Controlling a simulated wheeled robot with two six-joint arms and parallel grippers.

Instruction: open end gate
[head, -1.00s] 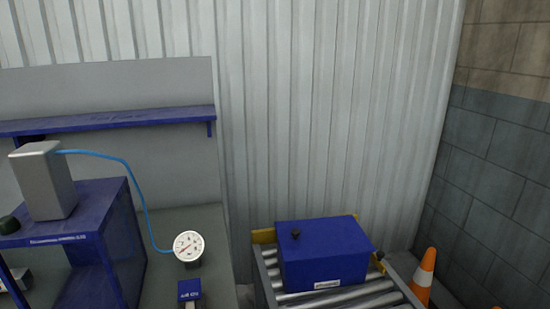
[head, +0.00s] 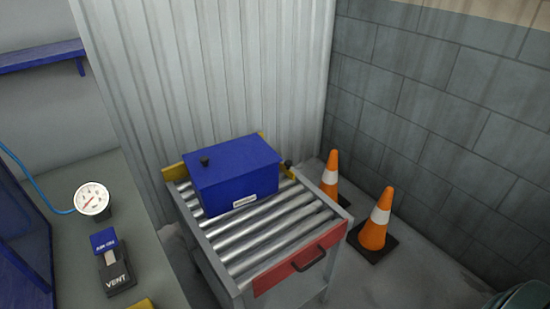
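The end gate (head: 300,259) is a red panel with a dark handle (head: 309,260), standing across the near right end of the roller table (head: 207,246). It looks upright and closed against the table's end. A blue box (head: 234,175) with a dark knob on top and a white label sits on the rollers toward the far end, apart from the gate. Neither of my grippers is in the head view.
Two orange and white cones (head: 375,224) (head: 330,174) stand on the floor right of the roller table, near the block wall. A bench at left holds a gauge (head: 92,200) and a VENT switch (head: 117,274). Bare rollers lie between box and gate.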

